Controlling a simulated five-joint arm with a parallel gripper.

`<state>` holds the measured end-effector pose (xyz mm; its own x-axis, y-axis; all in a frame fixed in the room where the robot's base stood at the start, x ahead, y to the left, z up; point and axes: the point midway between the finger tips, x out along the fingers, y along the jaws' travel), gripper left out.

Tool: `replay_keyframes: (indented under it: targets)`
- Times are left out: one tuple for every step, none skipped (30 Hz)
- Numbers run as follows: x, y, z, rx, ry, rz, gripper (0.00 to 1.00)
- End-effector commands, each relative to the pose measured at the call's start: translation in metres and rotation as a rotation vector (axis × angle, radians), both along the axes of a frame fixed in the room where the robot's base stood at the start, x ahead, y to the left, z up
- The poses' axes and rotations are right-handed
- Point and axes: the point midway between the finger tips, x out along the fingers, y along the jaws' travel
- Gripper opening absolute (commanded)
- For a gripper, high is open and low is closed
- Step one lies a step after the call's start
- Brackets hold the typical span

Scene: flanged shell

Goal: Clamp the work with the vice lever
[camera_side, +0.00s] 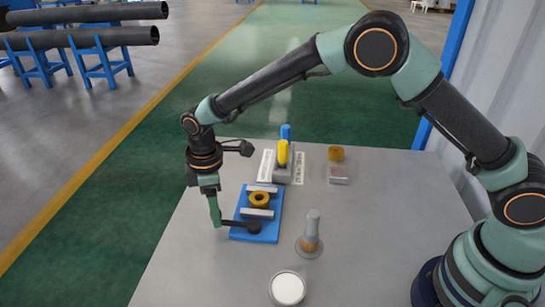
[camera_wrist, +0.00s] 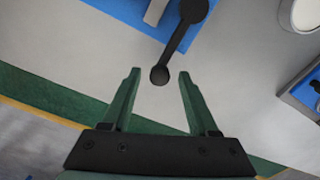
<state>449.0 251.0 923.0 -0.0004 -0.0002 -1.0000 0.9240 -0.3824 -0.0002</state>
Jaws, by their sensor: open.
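The vice has a blue base (camera_side: 240,212) with two pale grey jaws. The work, a brass-yellow ring (camera_side: 260,199), sits between the jaws. The black vice lever (camera_side: 238,225) points left from its round pivot at the base's near end. In the wrist view the lever (camera_wrist: 178,45) runs down from its pivot to a rounded tip. My gripper (camera_side: 216,224) is low at the lever's free end. Its two green fingers (camera_wrist: 159,76) are open, with the lever tip between the fingertips and a visible gap on each side. In the side view only one finger shows clearly.
A grey block with upright yellow and blue handles (camera_side: 284,153) stands behind the vice. A brass cylinder (camera_side: 336,153) and a small pale box (camera_side: 338,176) are right of it. A grey-topped tool (camera_side: 312,224) and a white round dish (camera_side: 287,288) stand nearer. The table left of the vice is bare.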

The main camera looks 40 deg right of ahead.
Motion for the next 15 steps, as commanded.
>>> replay_keyframes:
  targets:
    - [-0.0001, -0.0001, -0.0007, 0.0, 0.0, 0.0, 0.6]
    - [0.0, -0.0001, -0.0008, 0.0, 0.0, 0.0, 0.6]
    - [0.0, 0.0, -0.0007, 0.0, 0.0, 0.0, 0.6]
    - [0.0, 0.0, -0.0006, 0.0, 0.0, 0.0, 0.6]
    - [0.0, 0.0, -0.0005, 0.0, 0.0, 0.0, 0.6]
    - [0.0, 0.0, -0.0005, 0.0, 0.0, 0.0, 0.6]
    - [0.0, 0.0, -0.0004, 0.0, 0.0, 0.0, 0.56]
    - [0.0, 0.0, -0.0004, 0.0, 0.0, 0.0, 0.45]
    - [0.0, 0.0, -0.0003, 0.0, 0.0, 0.0, 0.29]
    - [0.0, 0.0, -0.0003, 0.0, 0.0, 0.0, 0.18]
    - [0.0, 0.0, -0.0002, 0.0, 0.0, 0.0, 0.07]
    - [0.0, 0.0, -0.0002, 0.0, 0.0, 0.0, 0.0]
    - [0.0, 0.0, -0.0001, 0.0, 0.0, 0.0, 0.0]
    - [0.0, 0.0, -0.0001, 0.0, 0.0, 0.0, 0.0]
    - [0.0, 0.0001, 0.0, 0.0, 0.0, 0.0, 0.0]
